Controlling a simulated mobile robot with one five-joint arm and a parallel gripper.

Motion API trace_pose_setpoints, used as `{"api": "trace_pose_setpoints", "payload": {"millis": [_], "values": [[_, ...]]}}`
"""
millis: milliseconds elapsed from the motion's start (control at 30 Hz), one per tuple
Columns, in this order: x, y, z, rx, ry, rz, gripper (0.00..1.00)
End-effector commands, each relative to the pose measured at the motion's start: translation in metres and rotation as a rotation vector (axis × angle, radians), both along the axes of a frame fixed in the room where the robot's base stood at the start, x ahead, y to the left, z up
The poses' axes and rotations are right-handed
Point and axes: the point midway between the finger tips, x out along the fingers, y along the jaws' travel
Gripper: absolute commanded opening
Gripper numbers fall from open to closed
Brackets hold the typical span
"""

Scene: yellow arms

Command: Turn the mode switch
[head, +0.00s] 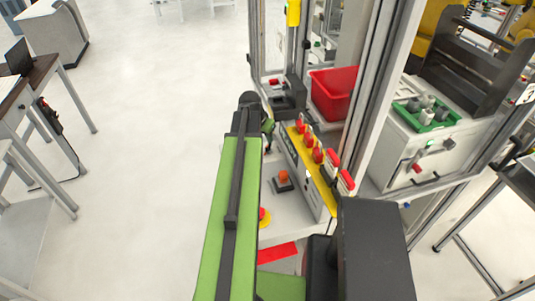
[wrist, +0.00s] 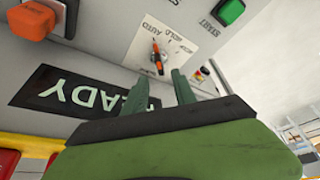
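The mode switch (wrist: 157,62) shows in the wrist view as a small knob with an orange-red pointer. It sits on a white label plate with printed, upside-down lettering, on the grey panel. My gripper (wrist: 159,77) is open, with its two dark green fingers apart and pointing at the switch. The knob is at the fingertips, between them in the picture; I cannot tell whether either finger touches it. The gap between the fingers below the knob is empty. In the head view my green arm reaches over the workstation and hides the switch and most of the gripper.
A green button (wrist: 229,11) and an orange-red button (wrist: 36,20) stick out of the panel on either side. A black READY sign (wrist: 75,92) is near the fingers. In the head view, a red bin (head: 334,93) and a yellow strip (head: 312,168) with red-topped pieces stand nearby.

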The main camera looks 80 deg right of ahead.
Motion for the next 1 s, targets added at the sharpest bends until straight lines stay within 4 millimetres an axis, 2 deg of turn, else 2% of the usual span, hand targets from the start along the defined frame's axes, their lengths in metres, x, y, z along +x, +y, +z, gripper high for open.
{"api": "trace_pose_setpoints", "payload": {"millis": [33,100,300,633,867,1000], "values": [[-0.001,-0.006,-0.021,0.000,0.000,-0.001,0.33],[-0.003,-0.011,-0.035,0.000,0.000,0.000,0.33],[-0.007,-0.023,-0.062,0.000,-0.001,0.001,0.33],[-0.009,-0.024,-0.062,0.000,-0.001,0.001,0.31],[-0.009,-0.024,-0.062,0.000,0.000,0.001,0.01],[-0.009,-0.024,-0.062,0.000,0.000,0.001,0.00]]}}
